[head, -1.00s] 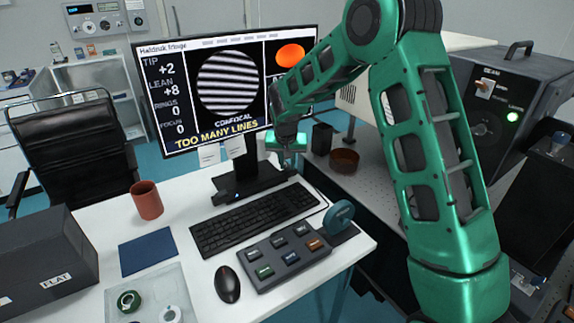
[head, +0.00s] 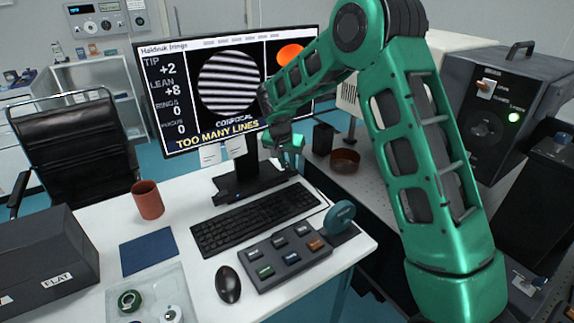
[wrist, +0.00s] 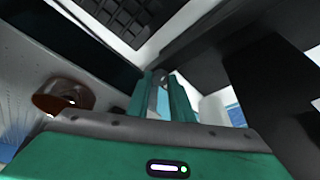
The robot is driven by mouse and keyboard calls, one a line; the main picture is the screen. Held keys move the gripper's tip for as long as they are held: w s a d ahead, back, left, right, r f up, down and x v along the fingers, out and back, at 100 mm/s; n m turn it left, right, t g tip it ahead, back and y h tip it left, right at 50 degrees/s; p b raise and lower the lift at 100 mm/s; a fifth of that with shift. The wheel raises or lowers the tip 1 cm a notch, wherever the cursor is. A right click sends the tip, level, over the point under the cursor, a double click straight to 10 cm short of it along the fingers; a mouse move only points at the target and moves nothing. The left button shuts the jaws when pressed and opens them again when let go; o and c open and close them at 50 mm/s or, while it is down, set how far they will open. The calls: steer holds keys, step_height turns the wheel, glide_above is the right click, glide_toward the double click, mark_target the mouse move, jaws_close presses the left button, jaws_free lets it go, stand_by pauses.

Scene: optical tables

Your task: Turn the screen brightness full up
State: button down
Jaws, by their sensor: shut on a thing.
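The screen (head: 170,75) stands on the white desk. It is lit, with a striped round picture, an orange oval and the line "TOO MANY LINES". My arm covers part of its right side. My gripper (head: 287,152) is at the screen's lower right, in front of the stand (head: 248,172) or beside it; the depth is hard to tell. In the wrist view the teal fingers (wrist: 163,95) are close together around a small pale part (wrist: 161,98), too small and dark to identify. No brightness marking can be read.
A keyboard (head: 255,218), a button pad (head: 285,258), a blue-grey wheel (head: 341,216) and a mouse (head: 228,284) lie on the desk. A red mug (head: 148,200) stands left. A brown bowl (head: 345,160) and a dark cup (head: 323,138) stand close right of my gripper.

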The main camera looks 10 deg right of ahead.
steer(key=c, duration=1.6)
jaws_free()
steer(key=shift+o, duration=0.2)
steer(key=v, duration=1)
steer(key=shift+a+r, duration=0.2)
steer(key=shift+r, duration=0.15)
steer(key=shift+s+d, duration=0.1)
